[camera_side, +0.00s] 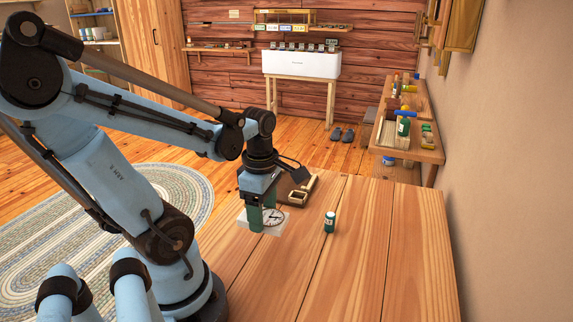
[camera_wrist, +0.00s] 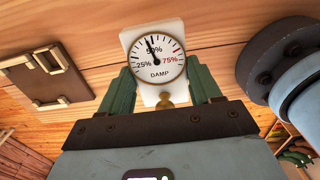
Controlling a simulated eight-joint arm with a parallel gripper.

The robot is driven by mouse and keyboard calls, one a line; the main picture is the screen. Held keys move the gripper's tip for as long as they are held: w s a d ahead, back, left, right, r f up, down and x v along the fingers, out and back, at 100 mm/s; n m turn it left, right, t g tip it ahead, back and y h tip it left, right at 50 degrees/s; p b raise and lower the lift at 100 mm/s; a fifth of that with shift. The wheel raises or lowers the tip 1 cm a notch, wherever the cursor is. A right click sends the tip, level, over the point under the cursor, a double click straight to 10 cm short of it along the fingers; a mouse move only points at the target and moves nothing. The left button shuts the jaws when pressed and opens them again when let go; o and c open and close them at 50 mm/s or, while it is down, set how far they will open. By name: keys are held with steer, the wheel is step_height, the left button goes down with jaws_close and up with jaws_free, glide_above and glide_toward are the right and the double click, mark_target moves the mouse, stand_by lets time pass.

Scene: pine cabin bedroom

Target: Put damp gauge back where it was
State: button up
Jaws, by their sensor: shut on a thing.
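The damp gauge (camera_wrist: 152,58) is a white plate with a round dial marked 25%, 50%, 75% and DAMP, with a brass knob at its lower edge. My gripper (camera_wrist: 163,84) is shut on it, with a green finger on each side.
A small green bottle with a white cap (camera_side: 330,222) stands on the table, right of the gauge. The table's right and front areas are clear. A side bench (camera_side: 430,155) with bottles stands beyond, along the right wall. A white trough (camera_side: 301,64) stands at the back.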

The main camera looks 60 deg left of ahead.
glide_above(256, 235)
step_height(256, 235, down, 3)
steer(key=shift+r, duration=0.1)
steer(key=shift+f, duration=2)
steer(key=o, duration=1.2)
steer(key=shift+f, duration=0.15)
